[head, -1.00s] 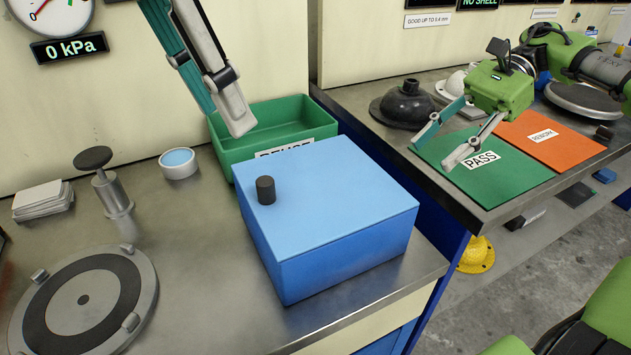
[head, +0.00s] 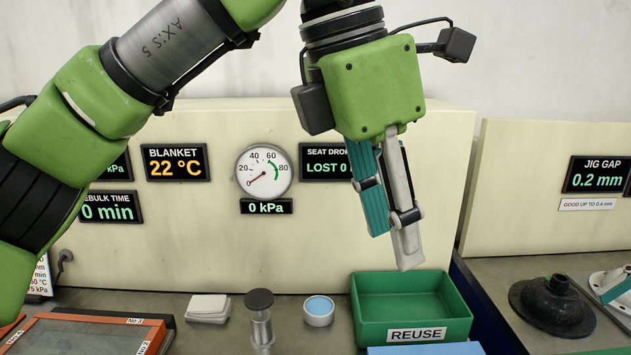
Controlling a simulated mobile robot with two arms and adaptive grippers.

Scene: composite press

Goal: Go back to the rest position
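My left gripper (head: 394,250) hangs pointing down, above and in front of the back of the green REUSE bin (head: 416,334). Its teal and grey fingers stand apart, with nothing seen between them. The inside of the bin that shows looks empty. My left arm reaches in from the left across the upper part of the head view.
A cream panel with displays and a pressure gauge (head: 264,172) stands behind. On the bench are a dark-topped metal post (head: 261,325), a blue-filled dish (head: 319,311), white pads (head: 208,308) and a blue block (head: 425,349). A black cup (head: 551,305) sits at right.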

